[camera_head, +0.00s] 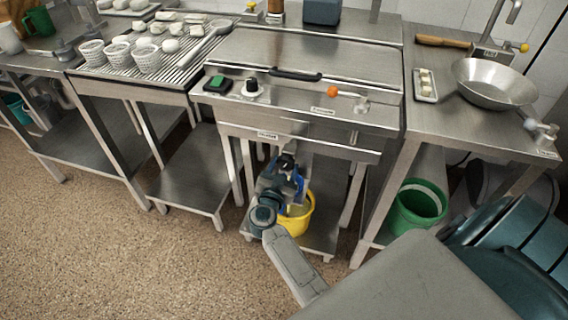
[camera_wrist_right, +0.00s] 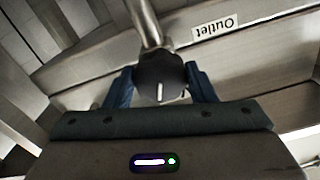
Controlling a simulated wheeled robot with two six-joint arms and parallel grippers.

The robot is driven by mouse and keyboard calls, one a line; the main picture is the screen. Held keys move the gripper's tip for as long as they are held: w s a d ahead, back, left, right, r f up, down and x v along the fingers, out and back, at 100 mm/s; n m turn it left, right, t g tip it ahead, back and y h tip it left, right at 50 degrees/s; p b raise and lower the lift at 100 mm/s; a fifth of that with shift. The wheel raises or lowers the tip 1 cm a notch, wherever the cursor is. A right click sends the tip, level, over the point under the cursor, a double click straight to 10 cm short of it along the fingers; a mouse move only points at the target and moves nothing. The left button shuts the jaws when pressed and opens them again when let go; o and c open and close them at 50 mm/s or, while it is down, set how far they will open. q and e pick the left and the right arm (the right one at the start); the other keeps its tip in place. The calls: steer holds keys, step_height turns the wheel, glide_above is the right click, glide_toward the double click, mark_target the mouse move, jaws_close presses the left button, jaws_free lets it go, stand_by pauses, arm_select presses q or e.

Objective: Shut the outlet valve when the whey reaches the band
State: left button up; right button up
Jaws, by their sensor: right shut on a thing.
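The outlet valve has a black round knob (camera_wrist_right: 160,72) with a white pointer mark, on a metal pipe below the vat. An upside-down "Outlet" label (camera_wrist_right: 216,27) is beside it in the wrist view. My right gripper (camera_head: 287,170) is shut on the knob, with one blue finger on each side. In the head view the gripper largely hides the valve. A yellow bucket (camera_head: 306,222) stands on the low shelf under the vat, partly behind my right arm. Pale liquid shows inside it, but I cannot make out the band or the exact level. My left gripper is not in view.
The steel vat (camera_head: 262,104) has a black knob (camera_head: 250,85) and an orange-tipped lever (camera_head: 333,91) on its front. White perforated baskets (camera_head: 146,57) stand on the left draining table. A green bucket (camera_head: 417,207) is under the right table. The floor at left is clear.

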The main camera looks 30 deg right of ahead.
steer(key=m+p, duration=0.2)
steer(key=m, duration=0.3)
steer(key=shift+m, duration=1.2)
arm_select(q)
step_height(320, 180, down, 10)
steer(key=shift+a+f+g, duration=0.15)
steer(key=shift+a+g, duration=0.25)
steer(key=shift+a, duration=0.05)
arm_select(e)
steer(key=shift+m, duration=0.6)
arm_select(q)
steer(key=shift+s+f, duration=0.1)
arm_select(e)
steer(key=shift+m, duration=0.3)
steer(key=o, duration=1)
arm_select(q)
steer(key=shift+p, duration=0.3)
arm_select(e)
steer(key=shift+a, duration=0.15)
